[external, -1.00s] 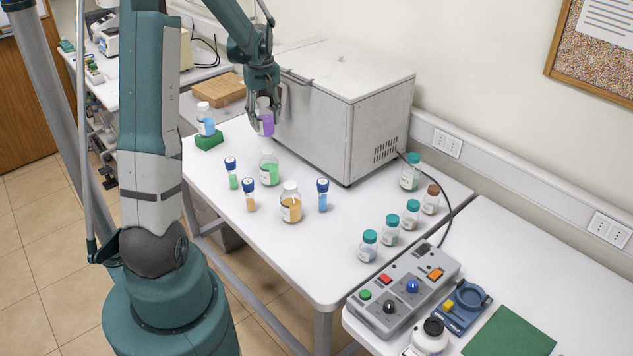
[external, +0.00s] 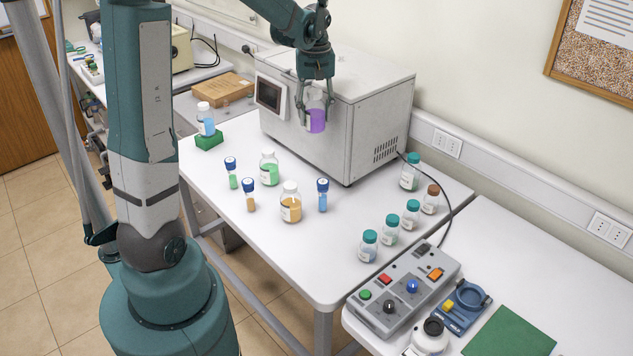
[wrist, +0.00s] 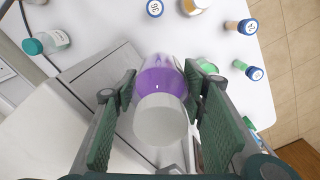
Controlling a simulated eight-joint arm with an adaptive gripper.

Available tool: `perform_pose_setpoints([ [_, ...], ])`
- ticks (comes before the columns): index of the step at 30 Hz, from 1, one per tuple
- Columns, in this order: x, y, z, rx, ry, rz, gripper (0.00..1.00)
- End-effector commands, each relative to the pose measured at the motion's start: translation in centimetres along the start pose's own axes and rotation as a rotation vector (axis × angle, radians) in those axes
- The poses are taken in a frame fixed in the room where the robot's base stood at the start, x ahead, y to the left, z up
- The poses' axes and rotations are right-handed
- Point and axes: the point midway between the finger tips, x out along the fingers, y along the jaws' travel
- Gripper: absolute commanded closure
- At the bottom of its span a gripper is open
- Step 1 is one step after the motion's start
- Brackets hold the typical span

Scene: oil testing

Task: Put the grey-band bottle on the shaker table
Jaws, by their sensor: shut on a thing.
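My gripper (external: 316,104) is shut on a bottle of purple liquid (external: 316,122) with a pale grey-white cap. It holds the bottle upright, raised in front of the white box-shaped machine. In the wrist view the green finger pads of my gripper (wrist: 165,88) stand on both sides of the bottle (wrist: 158,82), cap towards the camera. I cannot make out a grey band on any bottle. A blue device with a round holder and a yellow part (external: 462,305), at the lower right, may be the shaker table; its identity is not clear.
The white machine (external: 360,125) stands at the back. A green-liquid bottle (external: 269,170), an orange one (external: 290,205) and several blue-capped vials stand mid-table. Teal-capped bottles (external: 391,230) line the right. A control box (external: 405,290) lies in front.

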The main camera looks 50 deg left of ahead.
Motion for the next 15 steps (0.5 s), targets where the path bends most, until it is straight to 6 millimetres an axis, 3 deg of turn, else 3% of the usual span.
perform_pose_setpoints([
  [15, -0.9, 7.3, 6.6, 0.252, 0.001, 0.000, 0.78],
])
